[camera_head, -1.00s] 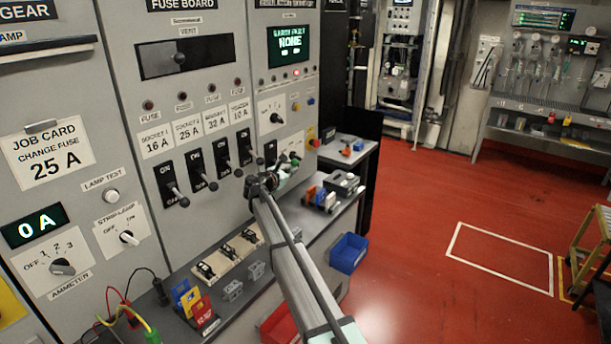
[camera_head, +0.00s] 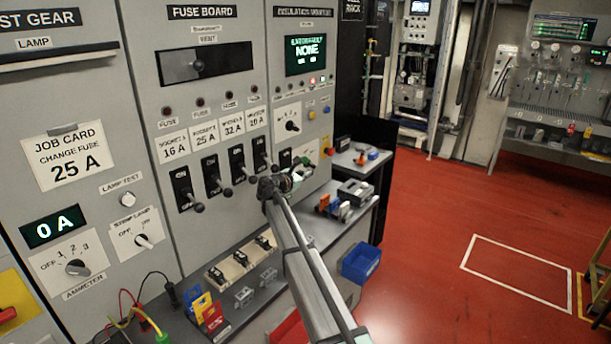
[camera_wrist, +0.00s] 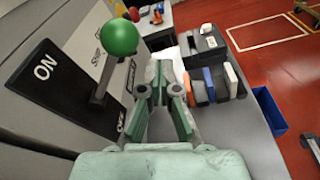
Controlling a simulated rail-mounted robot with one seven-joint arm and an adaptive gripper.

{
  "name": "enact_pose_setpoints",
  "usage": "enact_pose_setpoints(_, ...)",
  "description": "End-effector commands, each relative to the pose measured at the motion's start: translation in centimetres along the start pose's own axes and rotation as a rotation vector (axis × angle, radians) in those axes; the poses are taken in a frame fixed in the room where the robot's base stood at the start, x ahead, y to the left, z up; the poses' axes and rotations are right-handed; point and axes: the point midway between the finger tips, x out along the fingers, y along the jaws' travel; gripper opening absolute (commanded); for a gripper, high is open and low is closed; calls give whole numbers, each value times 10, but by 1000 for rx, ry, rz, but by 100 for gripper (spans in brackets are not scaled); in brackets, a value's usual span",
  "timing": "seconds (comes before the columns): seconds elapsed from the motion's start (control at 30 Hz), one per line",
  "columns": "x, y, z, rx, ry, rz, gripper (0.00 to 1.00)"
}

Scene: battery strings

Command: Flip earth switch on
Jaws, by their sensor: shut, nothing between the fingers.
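The earth switch is a black plate (camera_wrist: 62,85) marked ON at its upper left and OFF at its lower right in the wrist view. Its lever tilts up from the plate and ends in a green ball (camera_wrist: 119,37). In the head view its black plate (camera_head: 285,158) is partly hidden behind my wrist. My gripper (camera_wrist: 164,72) is shut and empty, to the right of the lever on the OFF side. The fingers look apart from the green ball; I cannot tell how close they are to the lever.
Several black-knobbed fuse switches (camera_head: 212,176) stand left of my wrist. A rotary dial (camera_head: 292,126) and a red button on yellow (camera_head: 329,151) are nearby. A shelf below holds grey, orange and blue parts (camera_wrist: 205,80).

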Motion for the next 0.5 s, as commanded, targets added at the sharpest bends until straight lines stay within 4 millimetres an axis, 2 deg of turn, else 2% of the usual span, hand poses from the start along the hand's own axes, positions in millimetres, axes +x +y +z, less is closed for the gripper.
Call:
enact_pose_setpoints(0.27, 4, -12, -12, 0, 0, -1, 0)
enact_pose_setpoints(0.43, 10, -30, -31, 0, 0, -3, 0)
enact_pose_setpoints(0.47, 8, -31, -33, 0, 0, -1, 0)
enact_pose_setpoints(0.5, -4, -28, -31, 1, 0, 2, 0)
